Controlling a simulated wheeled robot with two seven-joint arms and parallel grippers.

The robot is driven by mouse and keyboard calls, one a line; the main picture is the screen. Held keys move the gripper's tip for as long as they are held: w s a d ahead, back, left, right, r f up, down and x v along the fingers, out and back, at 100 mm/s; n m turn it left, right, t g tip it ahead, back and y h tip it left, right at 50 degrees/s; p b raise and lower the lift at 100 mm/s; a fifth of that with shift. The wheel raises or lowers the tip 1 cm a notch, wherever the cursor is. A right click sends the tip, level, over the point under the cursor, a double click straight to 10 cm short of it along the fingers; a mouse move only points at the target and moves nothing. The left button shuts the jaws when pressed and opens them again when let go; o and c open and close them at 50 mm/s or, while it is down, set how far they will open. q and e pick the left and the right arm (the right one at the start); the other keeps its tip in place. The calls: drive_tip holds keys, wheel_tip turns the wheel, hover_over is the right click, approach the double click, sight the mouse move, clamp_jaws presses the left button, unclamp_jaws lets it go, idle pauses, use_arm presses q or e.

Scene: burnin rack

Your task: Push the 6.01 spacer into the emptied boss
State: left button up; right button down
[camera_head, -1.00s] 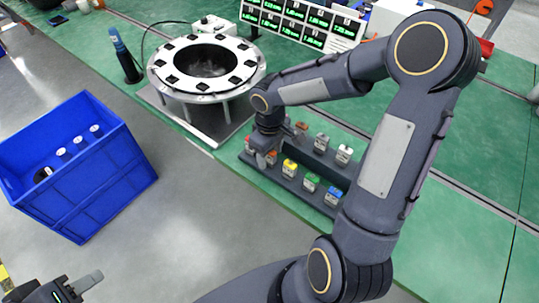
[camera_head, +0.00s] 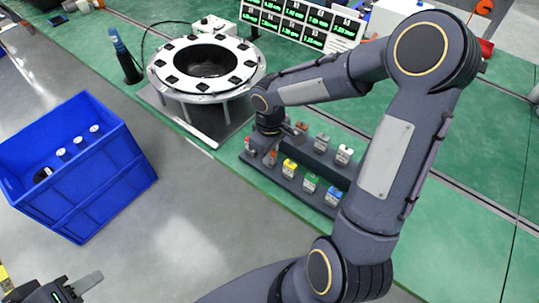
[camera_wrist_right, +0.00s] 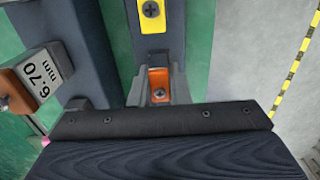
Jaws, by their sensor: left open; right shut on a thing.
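My right gripper (camera_wrist_right: 158,92) is shut on a small orange piece (camera_wrist_right: 159,82) with a screw in its face, in the right wrist view. Its number is not readable, so I cannot tell whether it is the 6.01 spacer. In the head view this gripper (camera_head: 264,150) is low at the left end of the dark spacer rack (camera_head: 312,170). I cannot pick out an emptied boss. My left gripper (camera_head: 72,290) is open and empty at the bottom left.
A blue crate (camera_head: 100,185) is at the left. A display panel (camera_head: 300,20) is at the back. The right bench is clear.

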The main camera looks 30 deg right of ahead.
drive_tip(key=shift+r, duration=0.1)
drive_tip(key=shift+r+p, duration=2.35)
drive_tip(key=shift+r, duration=0.6)
drive_tip(key=c, duration=2)
unclamp_jaws()
clamp_jaws()
